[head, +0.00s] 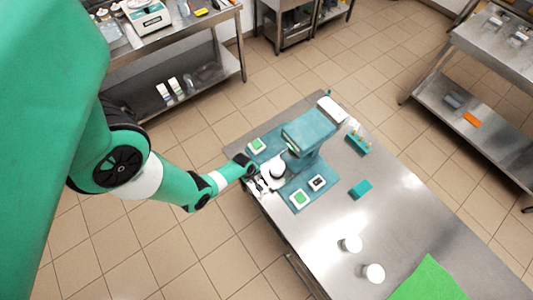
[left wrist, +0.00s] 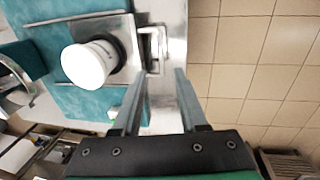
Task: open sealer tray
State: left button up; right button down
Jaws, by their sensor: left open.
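The teal sealer (head: 308,130) stands on the steel table near its left edge. A white round cup (head: 276,169) sits at the sealer's front; it also shows in the left wrist view (left wrist: 88,64). A metal bracket-shaped handle (left wrist: 152,48) projects beside the cup at the sealer tray. My left gripper (head: 262,187) is at the table's left edge, close to the cup and handle. In the left wrist view the gripper (left wrist: 160,76) is open, its two fingers pointing at the handle, with nothing held. The handle appears just beyond the fingertips; contact cannot be told. My right gripper is not in view.
Green and dark button pads (head: 299,198) flank the cup. A teal rack (head: 358,144), a teal block (head: 361,188), two white cups (head: 373,273) and a green mat (head: 428,280) lie on the table. Tiled floor (head: 170,250) is open to the left.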

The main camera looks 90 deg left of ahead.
pick_arm(q)
jog(key=r, duration=0.1)
jog(key=r+p, duration=0.1)
jog(key=r, duration=0.3)
jog(key=shift+s+d+r+p, duration=0.1)
jog(key=shift+s+d+p, duration=0.15)
jog(key=shift+s+p, duration=0.15)
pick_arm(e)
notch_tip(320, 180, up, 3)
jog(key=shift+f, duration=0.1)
